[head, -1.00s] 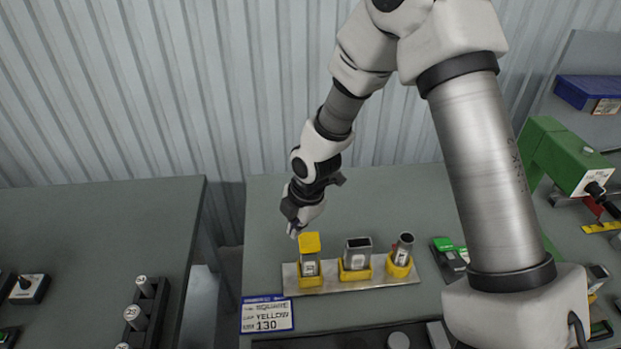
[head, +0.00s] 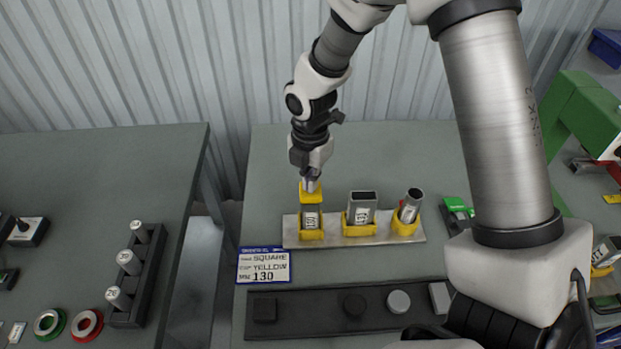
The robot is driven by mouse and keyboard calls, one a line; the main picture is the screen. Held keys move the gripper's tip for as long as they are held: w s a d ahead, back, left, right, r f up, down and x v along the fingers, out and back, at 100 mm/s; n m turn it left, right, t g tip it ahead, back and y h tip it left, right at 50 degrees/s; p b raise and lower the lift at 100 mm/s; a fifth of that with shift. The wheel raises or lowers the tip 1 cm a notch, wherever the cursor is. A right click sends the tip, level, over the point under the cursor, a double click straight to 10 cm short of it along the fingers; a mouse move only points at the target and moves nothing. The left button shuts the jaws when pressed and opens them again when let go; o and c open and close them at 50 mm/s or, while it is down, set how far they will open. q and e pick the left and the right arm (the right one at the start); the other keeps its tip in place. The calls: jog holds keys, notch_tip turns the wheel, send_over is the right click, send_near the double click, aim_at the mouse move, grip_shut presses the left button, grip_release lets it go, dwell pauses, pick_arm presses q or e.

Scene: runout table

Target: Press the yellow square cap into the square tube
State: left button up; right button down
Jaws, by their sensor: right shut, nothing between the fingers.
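The yellow square cap (head: 311,196) sits on top of the square tube (head: 311,217), which stands upright in a yellow holder at the left end of a metal plate. My right gripper (head: 311,184) is shut and empty, pointing down right over the cap. Its fingertips appear to touch the cap's top. How deep the cap sits in the tube I cannot tell. My left gripper is not in view.
On the same plate (head: 334,241) stand a rectangular tube (head: 361,208) and a round tube (head: 411,206) in yellow holders. A label card (head: 264,265) reads square, yellow, 130. A black tray (head: 330,310) lies in front. A gap separates the left table (head: 80,180).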

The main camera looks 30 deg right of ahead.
jog(key=shift+a+r, duration=0.1)
jog(key=shift+d+f, duration=0.2)
jog(key=shift+f, duration=0.15)
jog(key=shift+a+f, duration=0.1)
jog(key=shift+f, duration=0.1)
jog(key=shift+f, duration=0.3)
